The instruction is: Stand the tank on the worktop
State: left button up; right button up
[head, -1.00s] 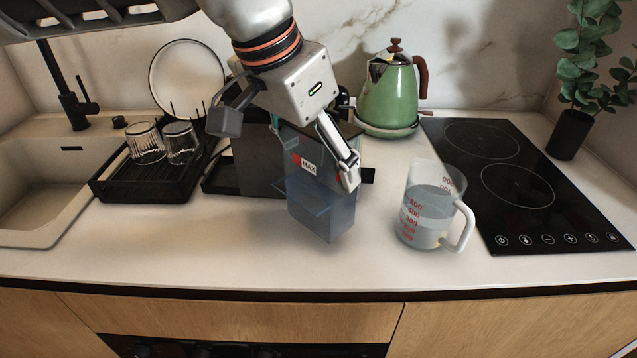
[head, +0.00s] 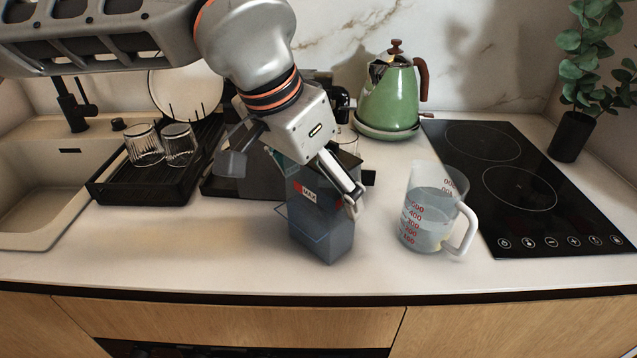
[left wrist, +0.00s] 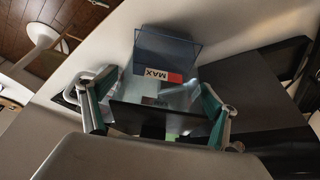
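The tank (head: 325,236) is a bluish see-through box with a red and white MAX label, near the middle of the worktop (head: 200,255). It looks roughly upright with a slight tilt; I cannot tell whether its base touches the worktop. My left gripper (head: 321,186) reaches down from above with its fingers on opposite sides of the tank's upper part, shut on it. The far finger is mostly hidden in the head view. In the left wrist view the tank (left wrist: 165,50) shows between and beyond the teal-padded fingers (left wrist: 158,112). My right gripper is not in view.
A measuring jug (head: 430,210) of water stands right of the tank. The dark coffee machine (head: 240,165) is behind it. A green kettle (head: 388,95), black hob (head: 520,180), dish rack (head: 150,185) with two glasses, and sink (head: 35,195) surround. The front-left worktop is clear.

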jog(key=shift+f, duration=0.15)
pick_arm(q)
jog(key=shift+r, duration=0.25)
jog(key=p+v, duration=0.2)
jog(key=v, duration=0.9)
jog(key=shift+r, duration=0.3)
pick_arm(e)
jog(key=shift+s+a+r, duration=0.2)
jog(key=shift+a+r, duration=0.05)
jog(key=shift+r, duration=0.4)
pick_arm(q)
jog(key=shift+s+a, duration=0.1)
jog(key=shift+s, duration=0.05)
